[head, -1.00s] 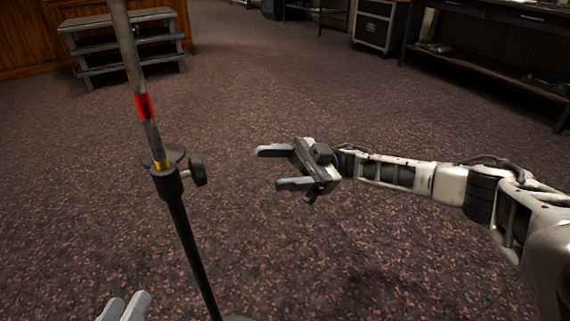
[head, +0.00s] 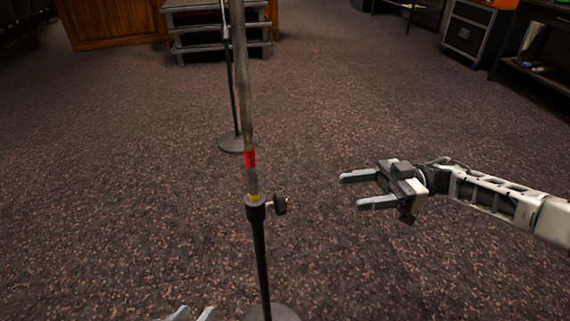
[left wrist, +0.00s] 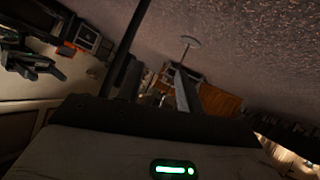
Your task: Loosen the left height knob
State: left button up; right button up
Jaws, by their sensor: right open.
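The near stand's black height knob (head: 281,203) sticks out to the right of its clamp collar (head: 256,210). A grey pole (head: 243,90) with a red band and a yellow band rises from the collar. My right gripper (head: 349,191) is open and empty, to the right of the knob and apart from it. Only the fingertips of my left gripper (head: 193,314) show at the bottom edge of the head view, below and left of the knob. The left wrist view shows a dark pole (left wrist: 128,50) and a grey finger (left wrist: 182,92).
A second stand's round base (head: 236,144) is behind the near stand. The near stand's base (head: 272,313) is cut off at the bottom. Grey steps (head: 218,32) are at the back and a flight case (head: 466,33) at back right. The carpet between is clear.

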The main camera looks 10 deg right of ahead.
aim_at(280, 202)
jog(key=shift+m+h, duration=0.4)
jog(key=shift+m, duration=0.1)
jog(key=a, duration=1)
jog(key=a+p, duration=0.1)
jog(key=a, duration=0.4)
jog(key=shift+s+a+r, duration=0.15)
jog(key=shift+a+r, duration=0.15)
jog(key=shift+r, duration=0.05)
